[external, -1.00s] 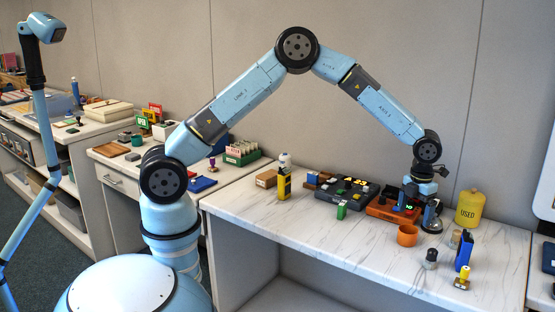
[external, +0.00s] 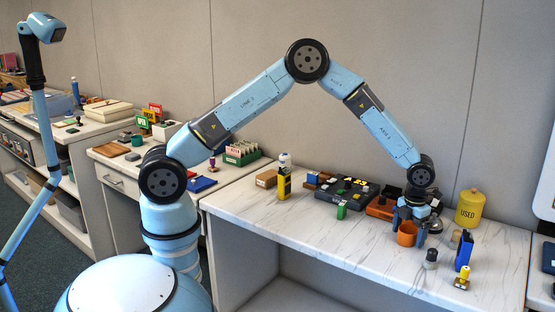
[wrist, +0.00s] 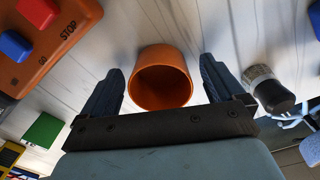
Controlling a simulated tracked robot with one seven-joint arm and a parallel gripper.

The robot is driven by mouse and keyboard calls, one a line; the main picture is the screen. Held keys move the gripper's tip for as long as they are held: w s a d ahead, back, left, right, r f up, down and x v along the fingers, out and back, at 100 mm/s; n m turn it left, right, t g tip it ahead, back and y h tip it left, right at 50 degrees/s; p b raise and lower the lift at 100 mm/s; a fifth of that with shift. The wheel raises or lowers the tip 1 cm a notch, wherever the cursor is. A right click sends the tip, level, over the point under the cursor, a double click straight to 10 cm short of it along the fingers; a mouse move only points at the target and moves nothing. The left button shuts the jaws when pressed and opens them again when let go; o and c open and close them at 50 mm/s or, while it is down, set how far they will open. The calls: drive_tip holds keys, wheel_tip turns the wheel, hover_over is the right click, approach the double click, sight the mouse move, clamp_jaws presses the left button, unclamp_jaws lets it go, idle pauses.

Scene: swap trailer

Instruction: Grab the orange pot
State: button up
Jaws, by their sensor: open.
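The orange pot (external: 406,234) is a small, open-topped cup standing upright on the white marbled counter. In the wrist view the orange pot (wrist: 162,78) shows its open mouth between my two dark fingers. My gripper (external: 409,228) is low over the counter at the pot, with its fingers spread. In the wrist view my gripper (wrist: 158,82) is open, one finger to each side of the pot with gaps visible on both sides. It holds nothing.
An orange box with STOP lettering (wrist: 45,40) is close to the left finger in the wrist view. A grey-and-black knobbed piece (external: 430,258), a blue upright piece (external: 464,251) and a yellow USED canister (external: 470,208) stand to the right. The counter's front middle is clear.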

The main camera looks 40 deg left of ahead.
drive_tip(key=c, duration=1)
drive_tip(key=shift+c, duration=0.2)
